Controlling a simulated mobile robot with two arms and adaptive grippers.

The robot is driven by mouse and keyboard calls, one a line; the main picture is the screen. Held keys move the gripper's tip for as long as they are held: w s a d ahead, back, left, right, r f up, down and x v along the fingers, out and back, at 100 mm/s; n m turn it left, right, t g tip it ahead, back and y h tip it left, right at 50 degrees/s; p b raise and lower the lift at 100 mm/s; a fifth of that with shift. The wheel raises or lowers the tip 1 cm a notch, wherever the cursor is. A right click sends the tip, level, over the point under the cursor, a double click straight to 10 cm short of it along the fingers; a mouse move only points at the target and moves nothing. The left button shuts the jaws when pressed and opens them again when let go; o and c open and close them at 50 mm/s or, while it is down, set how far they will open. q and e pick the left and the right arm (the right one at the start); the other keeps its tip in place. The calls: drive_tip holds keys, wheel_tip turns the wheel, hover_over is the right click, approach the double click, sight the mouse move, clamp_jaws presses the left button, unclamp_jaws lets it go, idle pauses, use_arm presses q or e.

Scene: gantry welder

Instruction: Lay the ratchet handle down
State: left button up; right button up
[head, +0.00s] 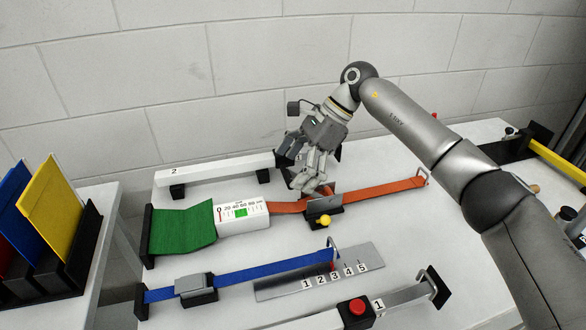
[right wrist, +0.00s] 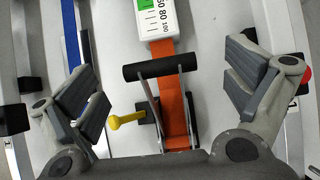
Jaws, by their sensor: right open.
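The ratchet handle (right wrist: 160,66) is a black bar on two metal side arms, above the orange strap in the right wrist view. It looks raised from its base; its exact tilt is hard to tell. In the head view the gripper largely hides it. The ratchet base (head: 325,212) sits on the orange strap (head: 375,191), with a yellow knob (head: 323,220) beside it. My right gripper (head: 308,182) is open above the ratchet. In the wrist view its fingers (right wrist: 168,88) stand wide apart on either side of the handle, touching nothing. My left gripper is not in view.
A white gauge box (head: 242,215) and a green cloth strip (head: 182,230) lie left of the ratchet. A blue strap (head: 265,270) and numbered metal plate (head: 318,272) lie in front, with a red button (head: 357,307). A white beam (head: 215,168) stands behind.

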drive_tip(key=v, duration=1.1)
drive_tip(key=shift+d+r, duration=0.25)
drive_tip(key=shift+d, duration=0.05)
